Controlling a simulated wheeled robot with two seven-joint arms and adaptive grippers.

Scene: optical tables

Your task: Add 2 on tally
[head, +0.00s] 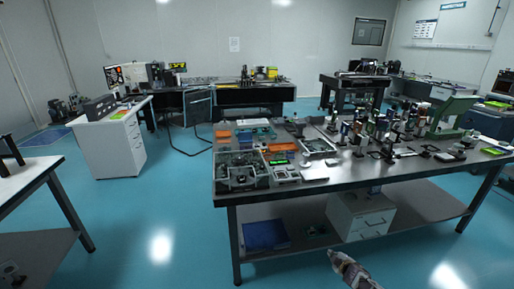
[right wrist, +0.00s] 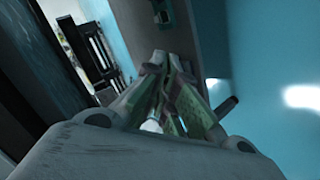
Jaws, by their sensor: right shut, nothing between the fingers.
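I cannot make out a tally counter for certain among the small items on the metal-topped table (head: 338,186). My right gripper (head: 333,254) is low in front of this table, below the level of its top and apart from it. In the right wrist view its fingers (right wrist: 167,62) are shut together, with nothing held between them. My left gripper is not in view.
Many small devices crowd the tabletop. A white drawer unit (head: 360,217) and a blue box (head: 265,235) are on the lower shelf. Blue floor (head: 160,220) is open to the left.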

